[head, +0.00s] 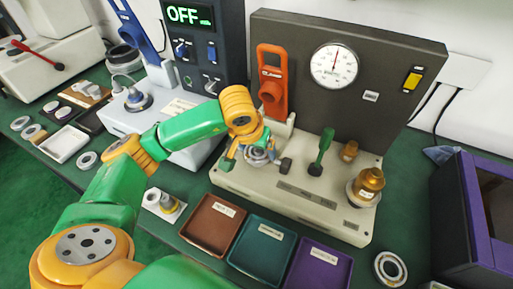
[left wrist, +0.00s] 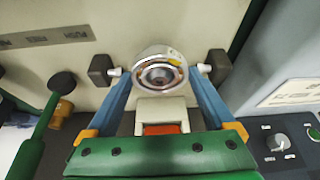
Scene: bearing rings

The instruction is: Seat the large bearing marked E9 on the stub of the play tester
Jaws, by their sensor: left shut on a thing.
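The play tester has a beige base (head: 285,205), a dark back panel with a round dial (head: 334,65), an orange lever (head: 271,80) and a green-knobbed lever (head: 322,150). My left gripper (head: 256,156) is over the left part of this base. In the left wrist view, its blue fingers reach to either side of a silver bearing (left wrist: 160,56) with a yellow mark on its rim, and it is shut on that bearing. The bearing faces the wrist camera. No E9 mark is legible, and the stub cannot be told apart in its bore. My right gripper is out of view.
Brown (head: 212,224), teal (head: 262,250) and purple (head: 318,268) trays lie in front of the tester. A loose ring (head: 390,268) lies at the right. Brass weights (head: 369,184) stand on the base's right end. A blue-grey machine showing OFF (head: 188,15) stands at the left.

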